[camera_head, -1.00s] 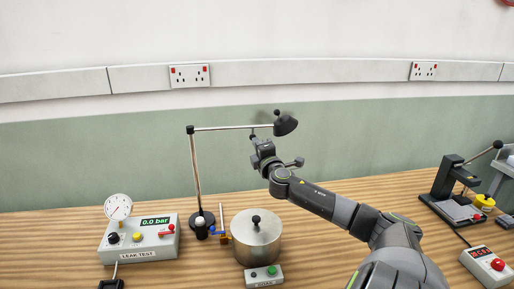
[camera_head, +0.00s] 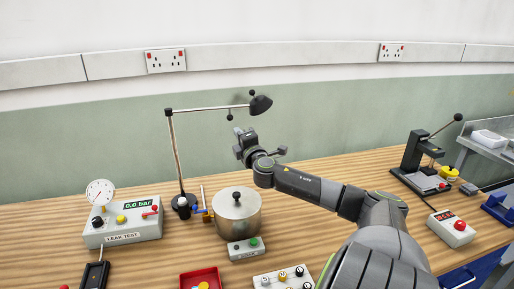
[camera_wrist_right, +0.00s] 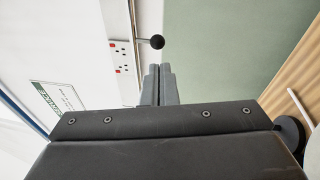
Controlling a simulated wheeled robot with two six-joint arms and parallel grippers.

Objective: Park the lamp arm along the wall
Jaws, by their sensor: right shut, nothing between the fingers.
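The lamp has a round base and an upright post (camera_head: 176,150) on the bench. Its thin metal arm (camera_head: 213,109) runs right from the post top, roughly level and in line with the wall in the picture. The black shade (camera_head: 261,104) is at its right end, and a small black ball knob (camera_head: 229,116) hangs under the arm. My right gripper (camera_head: 238,131) is shut and empty just below and right of the knob, apparently apart from it. In the right wrist view, a black ball (camera_wrist_right: 157,42) shows beyond the shut fingertips (camera_wrist_right: 160,70). My left gripper is out of view.
A metal pot (camera_head: 238,222) stands below my right gripper, with a small button box (camera_head: 246,248) before it. The leak test box (camera_head: 122,228) and dial gauge are left. A black press (camera_head: 415,160) stands right. Sockets (camera_head: 165,61) are on the wall.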

